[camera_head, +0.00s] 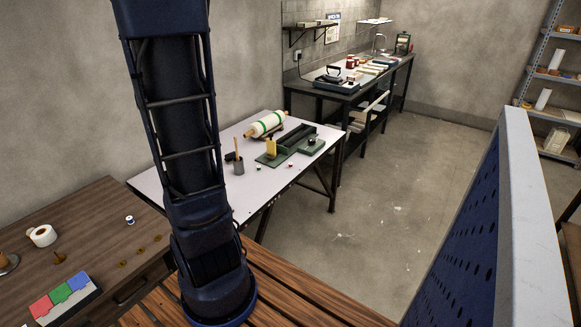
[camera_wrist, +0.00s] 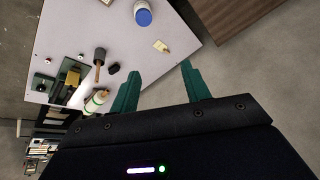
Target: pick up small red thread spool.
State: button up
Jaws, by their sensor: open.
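My gripper (camera_wrist: 156,76) shows in the wrist view with its two green fingers apart and nothing between them. It is above the white table (camera_wrist: 190,40), away from the small items on it. A tiny reddish spool-like item (camera_head: 290,166) lies near the table's front edge in the head view. A second tiny pale item with a darker top (camera_head: 258,168) stands to its left. Two such small items show at the left in the wrist view, one reddish (camera_wrist: 47,61) and one pale (camera_wrist: 81,55). My gripper is hidden in the head view.
A blue-topped white container (camera_wrist: 143,17) shows in the wrist view. A brown table (camera_head: 70,225) adjoins at left.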

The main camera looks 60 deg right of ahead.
jog(key=w+d+f+m+h, duration=0.15)
jog(key=d+f, duration=0.25)
jog(key=d, duration=0.4)
jog(key=w+d+f+m+y, duration=0.1)
jog(key=w+d+f+m, duration=0.15)
jog(key=d, duration=0.55)
jog(key=m+g+h, duration=0.3)
jog(key=m+g, duration=0.1)
jog(key=m, duration=0.3)
send_near(290, 163)
jog(key=f, duration=0.1)
jog(key=s+d+f, duration=0.1)
jog(key=shift+f, duration=0.35)
jog(key=shift+w+x, duration=0.15)
jog(key=shift+x, duration=1.3)
jog(key=shift+w+x, duration=0.15)
jog(key=shift+x, duration=1.25)
jog(key=shift+r, duration=0.1)
grip_shut()
